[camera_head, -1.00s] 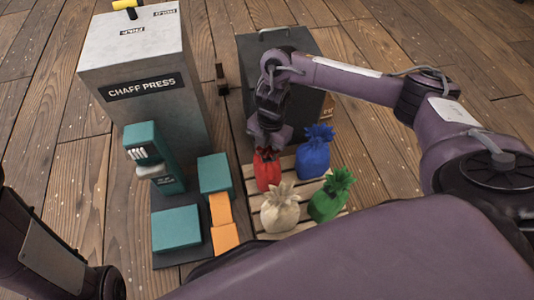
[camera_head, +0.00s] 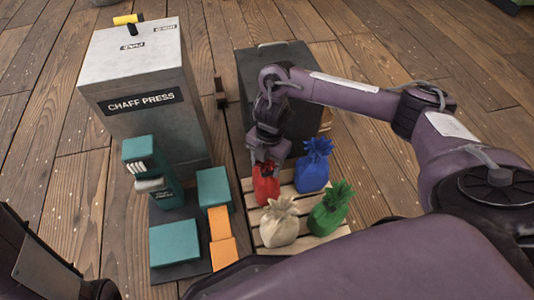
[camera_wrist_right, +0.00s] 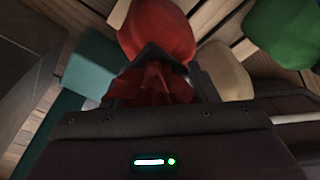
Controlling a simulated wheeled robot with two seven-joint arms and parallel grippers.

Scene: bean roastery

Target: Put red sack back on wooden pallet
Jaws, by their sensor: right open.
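The red sack (camera_head: 266,187) stands on the wooden pallet (camera_head: 305,240), at its back left corner in the head view. My right gripper (camera_head: 267,165) is directly above the sack, with its jaws around the sack's gathered top. In the right wrist view the red sack (camera_wrist_right: 160,35) lies just past the fingers, and its ruffled neck shows between the open fingertips (camera_wrist_right: 158,75). The gripper hides part of the sack's top in the head view. Of my left arm only dark links show at the lower left edge; its gripper is out of view.
A blue sack (camera_head: 313,165), a green sack (camera_head: 330,207) and a cream sack (camera_head: 279,222) share the pallet close by. Teal blocks (camera_head: 175,243) and orange blocks (camera_head: 221,252) sit to the left. The chaff press (camera_head: 140,90) and a dark box (camera_head: 275,75) stand behind.

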